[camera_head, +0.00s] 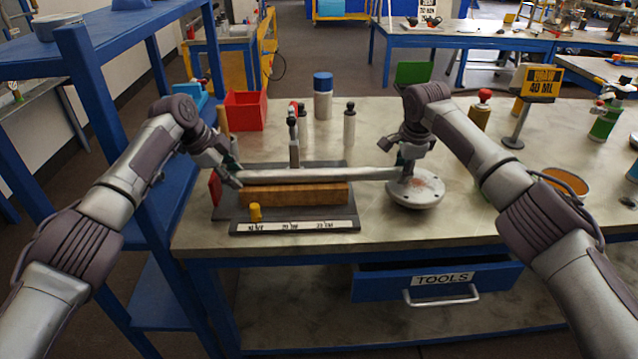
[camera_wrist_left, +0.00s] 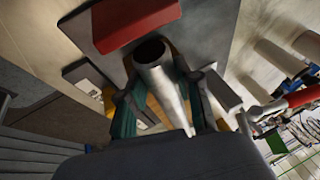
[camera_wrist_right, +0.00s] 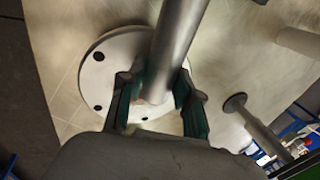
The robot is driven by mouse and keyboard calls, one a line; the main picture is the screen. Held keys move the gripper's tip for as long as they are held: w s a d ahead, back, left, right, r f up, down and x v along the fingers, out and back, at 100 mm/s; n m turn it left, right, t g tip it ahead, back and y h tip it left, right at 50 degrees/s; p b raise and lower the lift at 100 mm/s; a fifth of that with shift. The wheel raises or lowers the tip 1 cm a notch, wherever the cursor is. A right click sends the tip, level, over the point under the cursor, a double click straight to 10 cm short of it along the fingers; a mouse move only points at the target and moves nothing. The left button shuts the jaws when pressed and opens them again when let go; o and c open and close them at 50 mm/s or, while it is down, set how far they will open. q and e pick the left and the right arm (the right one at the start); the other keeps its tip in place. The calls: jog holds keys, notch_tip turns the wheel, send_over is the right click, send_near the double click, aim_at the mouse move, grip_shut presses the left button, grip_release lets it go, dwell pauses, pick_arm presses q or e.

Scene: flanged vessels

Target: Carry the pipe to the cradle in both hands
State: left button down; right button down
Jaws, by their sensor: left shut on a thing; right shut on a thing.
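The pipe (camera_head: 320,174) is a long grey metal tube, held roughly level in both my grippers. My left gripper (camera_head: 232,172) is shut around its left end; the left wrist view shows the pipe's open end (camera_wrist_left: 152,52) between the fingers (camera_wrist_left: 162,105). My right gripper (camera_head: 404,165) is shut around the right part, seen also in the right wrist view (camera_wrist_right: 158,98). A dark base plate with a wooden block (camera_head: 295,195), perhaps the cradle, lies in front of and below the pipe. I cannot tell whether pipe and block touch.
A round flanged disc (camera_head: 415,192) lies under my right gripper. A red block (camera_head: 215,188) stands at the plate's left end, and a yellow peg (camera_head: 255,212) at its front. A clamp (camera_head: 294,140), red bin (camera_head: 246,110) and bottles (camera_head: 349,125) stand behind.

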pick_arm(q)
jog(key=shift+s+d+f, duration=0.1)
jog(key=shift+s+f, duration=0.15)
jog(key=shift+f, duration=0.45)
pick_arm(e)
jog(key=shift+s+a+f, duration=0.1)
jog(key=shift+s+f, duration=0.1)
jog(key=shift+f, duration=0.4)
pick_arm(q)
jog(key=c, duration=0.9)
grip_release()
jog(key=shift+s+f, duration=0.15)
jog(key=shift+f, duration=0.1)
pick_arm(e)
jog(key=c, duration=0.9)
grip_release()
jog(key=shift+s+f, duration=0.1)
pick_arm(q)
jog(key=shift+o, duration=0.6)
jog(key=shift+w+f, duration=0.15)
jog(key=shift+w, duration=0.05)
pick_arm(e)
jog(key=shift+o, duration=0.6)
jog(key=shift+f, duration=0.15)
pick_arm(q)
jog(key=shift+w+a+r, duration=0.1)
jog(key=shift+a+r, duration=0.1)
jog(key=shift+r, duration=0.05)
pick_arm(e)
jog(key=shift+w, duration=0.2)
